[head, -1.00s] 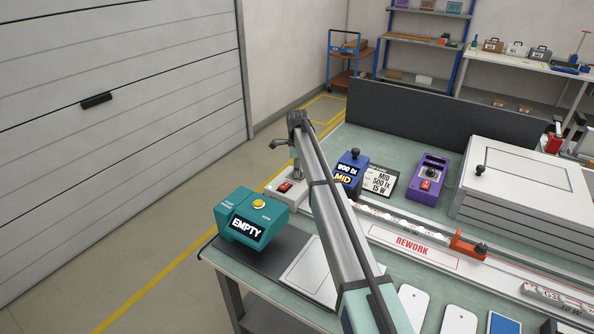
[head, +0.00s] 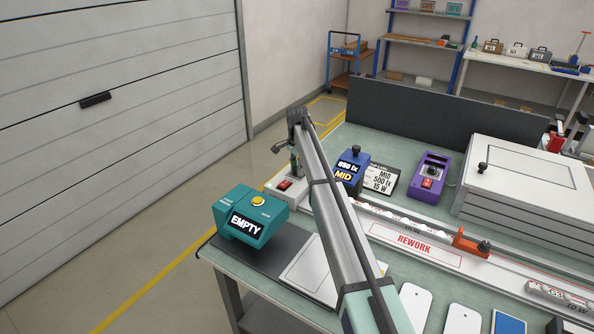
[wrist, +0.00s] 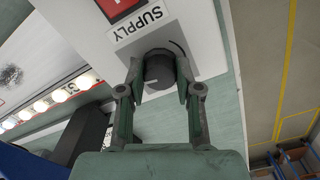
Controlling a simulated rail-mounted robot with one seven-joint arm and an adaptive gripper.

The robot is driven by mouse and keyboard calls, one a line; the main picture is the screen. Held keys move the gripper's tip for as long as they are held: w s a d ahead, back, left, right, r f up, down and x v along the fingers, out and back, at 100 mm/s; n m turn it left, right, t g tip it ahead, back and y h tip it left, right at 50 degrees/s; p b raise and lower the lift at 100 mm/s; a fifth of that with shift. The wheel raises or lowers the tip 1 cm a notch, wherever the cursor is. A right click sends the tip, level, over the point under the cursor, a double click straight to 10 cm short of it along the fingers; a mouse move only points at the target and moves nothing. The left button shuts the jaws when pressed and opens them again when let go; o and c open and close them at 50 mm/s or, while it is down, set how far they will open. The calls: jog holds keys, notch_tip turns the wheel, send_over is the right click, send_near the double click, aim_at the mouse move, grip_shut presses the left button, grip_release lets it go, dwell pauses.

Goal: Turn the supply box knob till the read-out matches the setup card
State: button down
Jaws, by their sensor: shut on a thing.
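The pale supply box (head: 283,187) with its red switch sits at the bench's left end, partly hidden by my arm. In the wrist view, my gripper (wrist: 159,84) is shut on the dark round knob (wrist: 160,66), one finger on each side, by the SUPPLY label (wrist: 138,26). A pale pointer mark shows on the knob. The blue meter (head: 350,172) shows a lux figure that looks like 850 or 650, its first digit unclear, with MID below. The setup card (head: 382,180) beside it reads MID, 500 lx, 15 W.
A teal box reading EMPTY (head: 249,217) with a yellow button stands at the front left. A purple box (head: 428,177) is right of the card. A REWORK rail (head: 415,243) with lamps and an orange clamp runs across the bench.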

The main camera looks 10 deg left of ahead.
jog(key=n+b, duration=0.1)
jog(key=n, duration=0.5)
jog(key=shift+s+f+n, duration=0.1)
jog(key=shift+n, duration=0.2)
jog(key=n+b, duration=0.1)
jog(key=n, duration=0.5)
jog(key=n+b, duration=0.1)
jog(key=n, duration=0.5)
jog(key=shift+d+n, duration=0.1)
jog(key=shift+n, duration=0.2)
jog(key=n, duration=0.5)
jog(key=shift+n, duration=0.3)
jog(key=c, duration=0.8)
grip_release()
notch_tip(320, 180, up, 12)
jog(key=shift+r, duration=0.1)
